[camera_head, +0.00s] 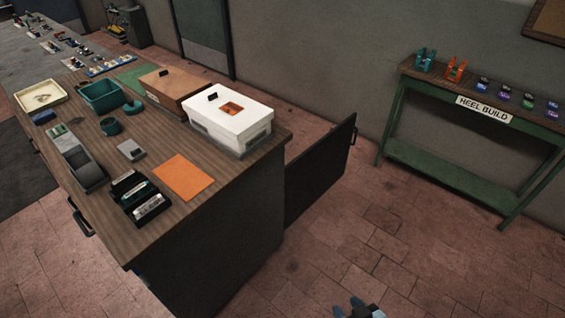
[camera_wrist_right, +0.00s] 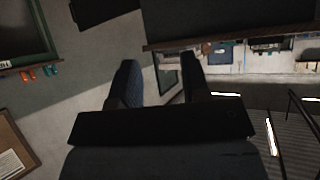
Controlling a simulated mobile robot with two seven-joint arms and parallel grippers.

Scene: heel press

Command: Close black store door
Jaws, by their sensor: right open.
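The black store door (camera_head: 318,178) stands open, swung out from the back right end of the dark wood-topped cabinet (camera_head: 225,240). A small handle (camera_head: 353,136) shows near its free edge. My right gripper (camera_head: 362,306) is only partly in the head view, at the bottom edge, well in front of the door and apart from it. In the right wrist view, its two fingers (camera_wrist_right: 160,64) are spread with nothing between them. A dark panel (camera_wrist_right: 105,10) at the top of that tilted view is likely the door. My left gripper is not in view.
The cabinet top holds a white box (camera_head: 228,118), a brown box (camera_head: 175,90), an orange sheet (camera_head: 184,178) and trays. A green table (camera_head: 440,165) marked "HEEL BUILD" stands by the wall at right. The tiled floor (camera_head: 345,245) between door and gripper is clear.

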